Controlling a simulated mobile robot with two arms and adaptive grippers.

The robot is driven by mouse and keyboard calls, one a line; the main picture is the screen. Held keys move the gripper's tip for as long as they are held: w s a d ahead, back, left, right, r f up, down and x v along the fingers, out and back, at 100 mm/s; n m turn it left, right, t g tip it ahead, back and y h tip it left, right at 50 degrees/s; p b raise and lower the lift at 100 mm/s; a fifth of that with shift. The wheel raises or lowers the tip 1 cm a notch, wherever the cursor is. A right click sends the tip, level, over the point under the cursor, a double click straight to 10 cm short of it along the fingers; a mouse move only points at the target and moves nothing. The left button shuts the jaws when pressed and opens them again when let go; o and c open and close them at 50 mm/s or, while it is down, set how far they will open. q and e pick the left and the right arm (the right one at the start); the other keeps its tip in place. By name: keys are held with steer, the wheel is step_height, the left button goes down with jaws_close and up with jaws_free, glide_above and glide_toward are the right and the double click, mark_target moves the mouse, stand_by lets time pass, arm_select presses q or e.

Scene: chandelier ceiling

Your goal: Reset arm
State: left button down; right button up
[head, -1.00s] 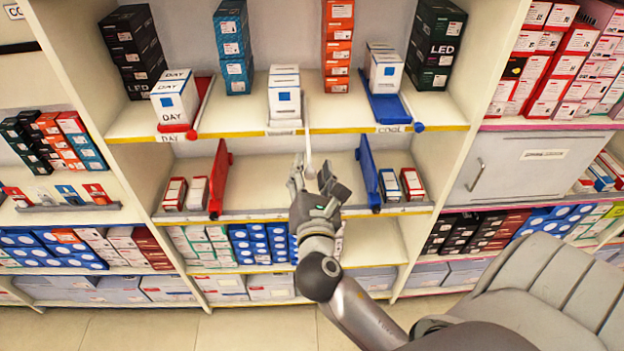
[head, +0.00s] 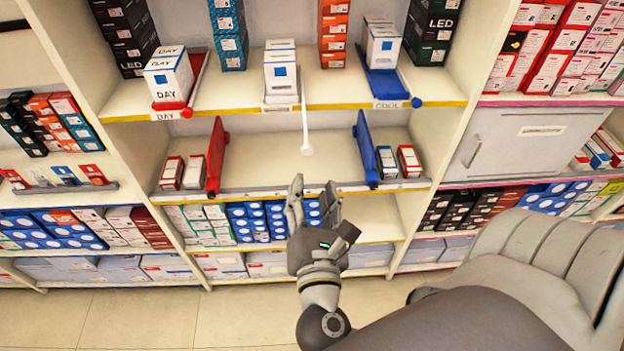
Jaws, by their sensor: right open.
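My right gripper (head: 313,205) is open and empty, fingers pointing up, in front of the shelf unit below the empty middle bay (head: 270,165). Its arm comes in from the lower right. A white pusher handle (head: 306,135) hangs down from the white pusher tray on the upper shelf, above the fingers and apart from them in the picture. White boxes (head: 281,78) stand on that tray. My left gripper is not in view.
A red pusher tray (head: 187,106) with DAY boxes (head: 168,76) and a blue pusher tray (head: 386,86) flank the white one. Red (head: 216,155) and blue (head: 366,150) dividers stand in the middle bay with small boxes outside them. A grey cabinet door (head: 516,146) is at the right.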

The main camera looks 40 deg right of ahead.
stand_by(0.4)
steer(key=s+a+f+m+g+y+b, duration=0.1)
steer(key=a+f+m+g+y+b, duration=0.2)
steer(key=f, duration=1.7)
steer(key=a+f+m+g+y+b, duration=0.1)
steer(key=a+f+g+y, duration=0.25)
steer(key=f, duration=1.55)
steer(key=s+d+f+m+g+y+b, duration=0.15)
steer(key=s+f+m, duration=0.3)
steer(key=f, duration=0.45)
steer(key=s+f+m+g, duration=0.25)
steer(key=s+f, duration=0.35)
steer(key=f, duration=0.4)
steer(key=s+d+f+m+g+b, duration=0.1)
steer(key=s+d+f+m+g, duration=0.1)
steer(key=s+f+m, duration=0.4)
steer(key=s+d+f+m+g+y+b, duration=0.1)
steer(key=s+f+m, duration=0.4)
steer(key=s, duration=0.6)
steer(key=shift+s+d+f+m+g+b, duration=0.15)
steer(key=shift+d+f+m+g+b, duration=0.4)
steer(key=shift+d, duration=0.7)
steer(key=shift+f, duration=0.1)
